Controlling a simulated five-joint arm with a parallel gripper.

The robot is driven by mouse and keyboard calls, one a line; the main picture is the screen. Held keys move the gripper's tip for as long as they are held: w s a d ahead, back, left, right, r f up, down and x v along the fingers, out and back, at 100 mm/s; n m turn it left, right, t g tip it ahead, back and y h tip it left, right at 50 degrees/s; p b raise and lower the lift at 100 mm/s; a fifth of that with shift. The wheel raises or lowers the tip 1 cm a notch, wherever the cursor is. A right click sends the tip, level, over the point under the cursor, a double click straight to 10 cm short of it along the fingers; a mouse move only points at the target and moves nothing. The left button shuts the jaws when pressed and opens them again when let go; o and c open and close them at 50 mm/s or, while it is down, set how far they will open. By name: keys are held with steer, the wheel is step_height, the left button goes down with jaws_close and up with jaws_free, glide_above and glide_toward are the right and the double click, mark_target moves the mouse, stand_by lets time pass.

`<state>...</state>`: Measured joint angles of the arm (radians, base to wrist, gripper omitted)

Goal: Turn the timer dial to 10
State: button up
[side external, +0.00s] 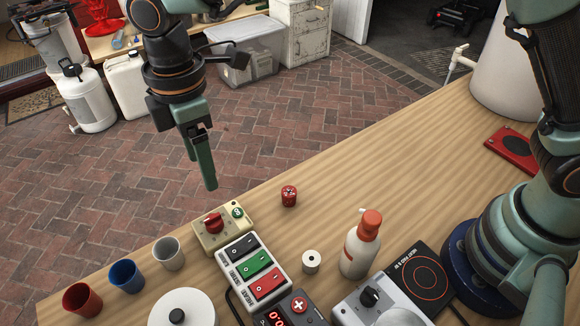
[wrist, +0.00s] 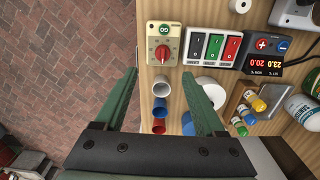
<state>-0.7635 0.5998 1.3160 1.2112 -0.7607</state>
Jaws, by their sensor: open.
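The timer is a cream box with a red dial (side external: 214,222) at the table's far edge, with a green button (side external: 238,212) beside the dial. In the wrist view the red dial (wrist: 163,53) sits on a marked round scale, below the green button (wrist: 164,28); the numbers are too small to read. My gripper (side external: 200,170) hangs above and beyond the timer, apart from it, fingers pointing down. In the wrist view my gripper (wrist: 160,75) is open and empty, with the timer ahead between and beyond the fingertips. Nothing hides the dial.
A switch box (side external: 253,268) with black, green and red rockers adjoins the timer. White, blue and red cups (side external: 125,275) stand left of it.

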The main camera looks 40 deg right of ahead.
mark_target(212, 217)
steer(key=shift+n, duration=0.3)
steer(key=f, duration=0.8)
steer(key=a+f, duration=0.1)
steer(key=f, duration=0.4)
steer(key=shift+s+a, duration=0.1)
steer(key=shift+s, duration=0.15)
steer(key=shift+c, duration=0.4)
jaws_close()
steer(key=m, duration=0.5)
steer(key=shift+r, duration=0.1)
steer(key=m, duration=0.5)
